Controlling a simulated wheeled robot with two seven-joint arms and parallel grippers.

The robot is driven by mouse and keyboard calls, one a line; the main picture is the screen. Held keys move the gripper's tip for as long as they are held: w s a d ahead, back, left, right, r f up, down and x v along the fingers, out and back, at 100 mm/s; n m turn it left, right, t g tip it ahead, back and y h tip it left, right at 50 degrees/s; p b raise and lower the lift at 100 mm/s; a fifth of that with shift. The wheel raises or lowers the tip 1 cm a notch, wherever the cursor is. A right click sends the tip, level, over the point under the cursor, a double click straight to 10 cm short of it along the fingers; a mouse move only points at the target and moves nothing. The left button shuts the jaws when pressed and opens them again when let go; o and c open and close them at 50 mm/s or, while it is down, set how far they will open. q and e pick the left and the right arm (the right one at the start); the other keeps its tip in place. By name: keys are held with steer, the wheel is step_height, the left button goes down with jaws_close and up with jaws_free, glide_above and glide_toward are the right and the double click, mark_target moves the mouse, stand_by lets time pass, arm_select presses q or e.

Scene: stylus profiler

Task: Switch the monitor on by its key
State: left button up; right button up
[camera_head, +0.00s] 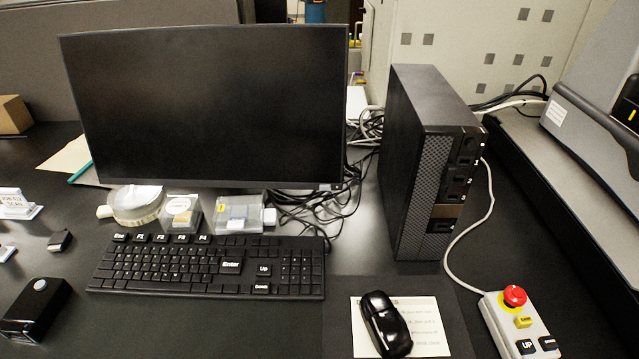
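The monitor (205,105) stands at the back left of the desk, and its screen is black. A small pale mark (326,187) shows on the right end of its lower bezel; I cannot tell whether it is the key. Neither of my grippers is in the head view.
A black keyboard (210,266) lies before the monitor, with small clear boxes (238,214) between them. A black computer tower (428,160) stands to the right, with loose cables (330,208) beside it. A mouse (386,322) and a control box with a red button (514,296) lie in front.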

steer(key=shift+c, duration=0.2)
stand_by(0.3)
jaws_close()
stand_by(1.5)
